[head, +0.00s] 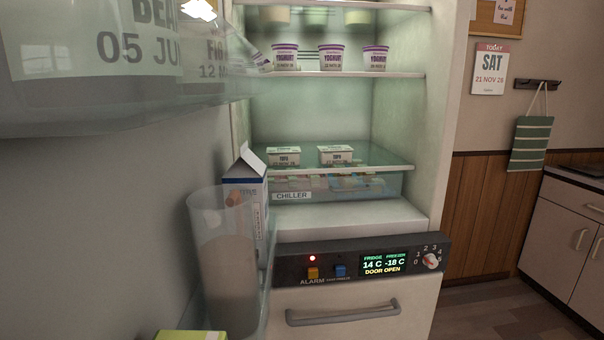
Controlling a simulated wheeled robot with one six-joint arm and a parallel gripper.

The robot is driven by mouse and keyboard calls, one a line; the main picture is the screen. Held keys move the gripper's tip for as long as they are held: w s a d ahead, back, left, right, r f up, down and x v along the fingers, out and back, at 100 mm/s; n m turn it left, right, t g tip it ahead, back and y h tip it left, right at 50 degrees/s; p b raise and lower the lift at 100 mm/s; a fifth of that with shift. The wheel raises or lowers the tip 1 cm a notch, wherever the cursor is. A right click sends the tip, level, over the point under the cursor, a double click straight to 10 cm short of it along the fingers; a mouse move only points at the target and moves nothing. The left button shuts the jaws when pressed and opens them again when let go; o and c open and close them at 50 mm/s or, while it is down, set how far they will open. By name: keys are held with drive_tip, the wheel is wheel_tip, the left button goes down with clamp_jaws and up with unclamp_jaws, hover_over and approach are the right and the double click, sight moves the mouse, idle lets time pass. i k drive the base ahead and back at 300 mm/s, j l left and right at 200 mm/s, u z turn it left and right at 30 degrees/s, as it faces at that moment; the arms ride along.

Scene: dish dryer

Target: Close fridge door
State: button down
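The fridge (340,220) stands open in front of me, its lit shelves showing. Its door (130,210) fills the left of the view, swung open, with its inner face towards me. The upper door bin (130,115) is close to the camera and holds labelled containers. A lower door bin holds a carton (246,195) and a clear jug (222,265) with pale contents. The control panel (360,262) reads "DOOR OPEN" and a red alarm light is lit. My gripper is not in view. The door's outer face and handle are hidden.
Yoghurt pots (332,58) stand on a shelf, and two small tubs (335,154) sit above the chiller drawer (345,185). The freezer front has a grey handle (342,314). A counter (575,220) stands at right, with open floor (495,306) before it.

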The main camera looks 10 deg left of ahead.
sight(97, 243)
drive_tip(key=j+z, duration=0.15)
drive_tip(key=z, duration=0.2)
drive_tip(key=k+z, duration=0.15)
drive_tip(key=z, duration=0.2)
drive_tip(key=k+j+z, duration=0.1)
drive_tip(key=z, duration=0.25)
drive_tip(key=k+j+z, duration=0.15)
drive_tip(key=k, duration=0.2)
drive_tip(key=k+u, duration=0.1)
drive_tip(key=u, duration=0.35)
drive_tip(key=k+j+u, duration=0.1)
drive_tip(key=u, duration=0.35)
drive_tip(key=k+j+u, duration=0.1)
drive_tip(key=u, duration=0.3)
drive_tip(key=k+j, duration=0.1)
drive_tip(key=j, duration=0.25)
drive_tip(key=k+j+z, duration=0.1)
drive_tip(key=j, duration=0.25)
drive_tip(key=k+j, duration=0.1)
drive_tip(key=j, duration=0.25)
